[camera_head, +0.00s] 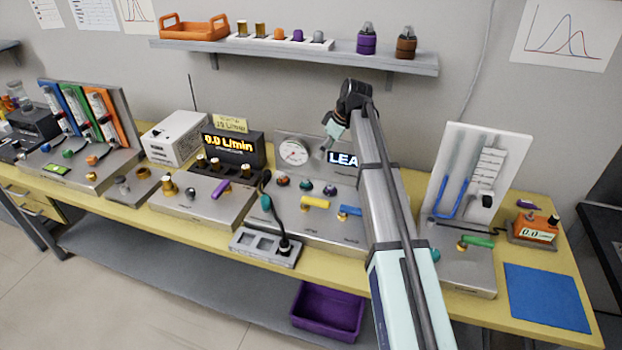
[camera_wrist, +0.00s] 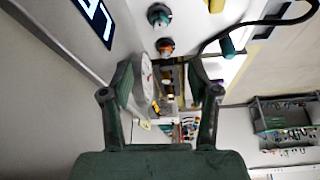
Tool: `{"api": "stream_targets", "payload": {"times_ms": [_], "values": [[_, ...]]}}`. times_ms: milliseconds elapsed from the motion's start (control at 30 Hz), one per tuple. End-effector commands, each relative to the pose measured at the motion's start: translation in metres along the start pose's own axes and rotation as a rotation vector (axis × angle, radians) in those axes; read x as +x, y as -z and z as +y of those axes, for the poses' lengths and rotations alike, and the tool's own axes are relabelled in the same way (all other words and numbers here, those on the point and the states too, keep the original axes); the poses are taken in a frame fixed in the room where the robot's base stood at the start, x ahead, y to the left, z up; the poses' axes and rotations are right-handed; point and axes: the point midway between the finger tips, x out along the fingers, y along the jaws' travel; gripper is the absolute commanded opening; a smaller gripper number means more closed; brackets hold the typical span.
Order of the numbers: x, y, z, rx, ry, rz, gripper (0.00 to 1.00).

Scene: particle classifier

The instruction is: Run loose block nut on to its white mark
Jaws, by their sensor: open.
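My gripper (camera_head: 328,142) hangs above the bench in front of the round gauge (camera_head: 293,152) and the lit display (camera_head: 343,158). In the wrist view its two dark fingers (camera_wrist: 163,88) are spread apart, with nothing between them. Brass fittings stand on the bench panels, one on the left-middle panel (camera_head: 168,188) and one on the right panel (camera_head: 462,245). I cannot tell which is the loose block nut, and no white mark is clear. In the wrist view a teal knob (camera_wrist: 158,15) and an orange knob (camera_wrist: 165,46) lie beyond the fingers.
A shelf (camera_head: 300,52) runs above the bench. A tube board (camera_head: 478,175) stands right of my arm. The blue mat (camera_head: 547,296) is bare.

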Motion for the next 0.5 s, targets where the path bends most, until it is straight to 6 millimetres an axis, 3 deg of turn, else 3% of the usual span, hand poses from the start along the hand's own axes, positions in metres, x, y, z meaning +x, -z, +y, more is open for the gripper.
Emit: {"api": "stream_targets", "payload": {"times_ms": [500], "values": [[0.093, 0.002, 0.0, 0.001, 0.002, 0.0, 0.6]]}}
